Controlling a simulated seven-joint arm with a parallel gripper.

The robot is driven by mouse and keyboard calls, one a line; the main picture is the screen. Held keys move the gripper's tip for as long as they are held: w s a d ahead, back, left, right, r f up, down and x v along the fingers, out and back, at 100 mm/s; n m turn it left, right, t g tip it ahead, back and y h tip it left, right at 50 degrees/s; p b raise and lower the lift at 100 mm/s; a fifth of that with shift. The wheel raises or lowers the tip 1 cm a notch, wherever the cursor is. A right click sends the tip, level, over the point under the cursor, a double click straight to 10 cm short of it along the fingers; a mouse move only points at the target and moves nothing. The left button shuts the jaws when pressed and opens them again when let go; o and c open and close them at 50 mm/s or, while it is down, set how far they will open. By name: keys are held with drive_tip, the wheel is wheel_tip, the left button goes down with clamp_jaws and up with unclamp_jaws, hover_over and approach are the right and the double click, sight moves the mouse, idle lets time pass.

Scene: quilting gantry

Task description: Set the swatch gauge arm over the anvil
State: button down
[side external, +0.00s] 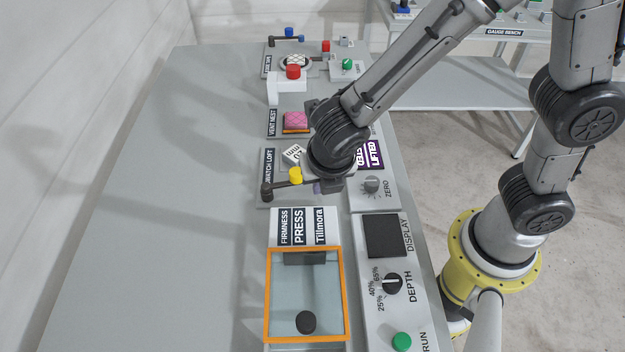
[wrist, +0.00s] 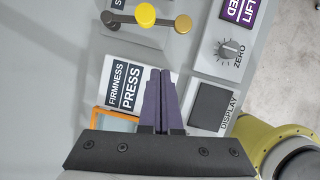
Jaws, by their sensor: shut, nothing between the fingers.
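The swatch gauge arm is a dark bar with a yellow knob (side external: 295,175) on the panel labelled SWATCH LOFT (side external: 268,170). In the wrist view the gauge arm (wrist: 127,19) lies crosswise at the top, with a dark round pivot at its left end and a brass round piece at its right end. I cannot make out the anvil clearly; my wrist hides part of that panel in the side view. My gripper (wrist: 161,88) has its purple fingers together, empty and apart from the knob.
The firmness press with an orange-framed lid (side external: 268,310) stands at the near end. Beside it are a dark display (side external: 382,235), depth dial (side external: 391,283), green button (side external: 402,341) and zero knob (side external: 371,186). A pink swatch (side external: 296,119) lies beyond. The table's left side is clear.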

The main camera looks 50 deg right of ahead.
sight(299, 176)
drive_tip(key=x, duration=0.7)
drive_tip(key=shift+w+d+f, duration=0.15)
drive_tip(key=shift+d+f, duration=0.05)
drive_tip(key=shift+f, duration=0.15)
drive_tip(key=shift+w+d+r, duration=0.1)
drive_tip(key=shift+w+d, duration=0.2)
drive_tip(key=shift+w, duration=0.25)
drive_tip(key=shift+w+d+r, duration=0.1)
drive_tip(key=shift+w+d, duration=0.25)
drive_tip(key=shift+w, duration=0.2)
drive_tip(key=shift+w+d, duration=0.35)
drive_tip(key=shift+w, duration=0.15)
drive_tip(key=shift+w+d+n, duration=0.3)
drive_tip(key=shift+d+n, duration=0.1)
drive_tip(key=shift+n, duration=0.1)
drive_tip(key=shift+w+d+n+y, duration=0.3)
drive_tip(key=shift+w+d+n, duration=0.1)
drive_tip(key=shift+n, duration=0.2)
drive_tip(key=shift+w+d+n+t+y, duration=0.2)
drive_tip(key=shift+w+d+n, duration=0.1)
drive_tip(key=shift+w+n, duration=0.25)
drive_tip(key=shift+w+d+n+t+y, duration=0.2)
drive_tip(key=shift+w+d+n, duration=0.15)
drive_tip(key=shift+n, duration=0.3)
drive_tip(key=shift+w+d, duration=0.2)
drive_tip(key=shift+w, duration=0.6)
drive_tip(key=shift+w+d, duration=0.2)
drive_tip(key=shift+w, duration=1.45)
drive_tip(key=shift+w, duration=0.1)
